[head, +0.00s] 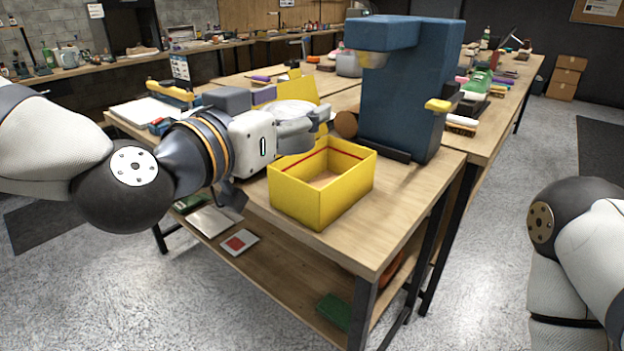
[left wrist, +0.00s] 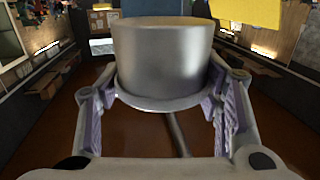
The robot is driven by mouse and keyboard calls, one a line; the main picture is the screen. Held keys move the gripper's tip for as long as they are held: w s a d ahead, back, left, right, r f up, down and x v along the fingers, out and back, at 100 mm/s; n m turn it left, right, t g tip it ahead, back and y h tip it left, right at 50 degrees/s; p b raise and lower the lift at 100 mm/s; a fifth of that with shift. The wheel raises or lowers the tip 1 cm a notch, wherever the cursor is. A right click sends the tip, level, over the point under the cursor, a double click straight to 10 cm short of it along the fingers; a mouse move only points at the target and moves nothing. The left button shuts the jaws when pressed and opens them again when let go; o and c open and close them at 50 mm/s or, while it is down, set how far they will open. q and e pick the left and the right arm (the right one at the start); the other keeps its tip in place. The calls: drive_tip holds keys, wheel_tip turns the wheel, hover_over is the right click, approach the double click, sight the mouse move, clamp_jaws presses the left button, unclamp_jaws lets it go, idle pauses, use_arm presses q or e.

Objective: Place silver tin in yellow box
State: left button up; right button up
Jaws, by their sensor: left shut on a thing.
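The silver tin (left wrist: 165,60) is a smooth grey metal cylinder with a wider rim at its lower end in the left wrist view. It sits between the two fingers of my left gripper (left wrist: 162,115), which is shut on it. In the head view my left gripper (head: 322,118) is above and just behind the yellow box (head: 318,198), near its back left edge. The box is open at the top, with a red line inside, and looks empty where I can see in. My right gripper is out of view.
A tall blue machine (head: 400,85) stands on the wooden table (head: 405,212) just behind and right of the box. A brown round thing (head: 346,124) shows between gripper and machine. The table's front right corner is clear. Brushes (head: 462,124) lie farther right.

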use_arm(q)
drive_tip(key=w+d+f+b, duration=0.3)
drive_tip(key=w+f, duration=0.8)
drive_tip(key=f, duration=0.2)
drive_tip(key=shift+w+d+f, duration=0.15)
drive_tip(key=shift+w+f, duration=0.15)
drive_tip(key=shift+w, duration=0.05)
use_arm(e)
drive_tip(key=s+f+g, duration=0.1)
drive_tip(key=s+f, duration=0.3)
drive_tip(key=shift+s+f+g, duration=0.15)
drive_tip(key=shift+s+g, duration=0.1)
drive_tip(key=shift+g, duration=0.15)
use_arm(q)
drive_tip(key=o, duration=1.2)
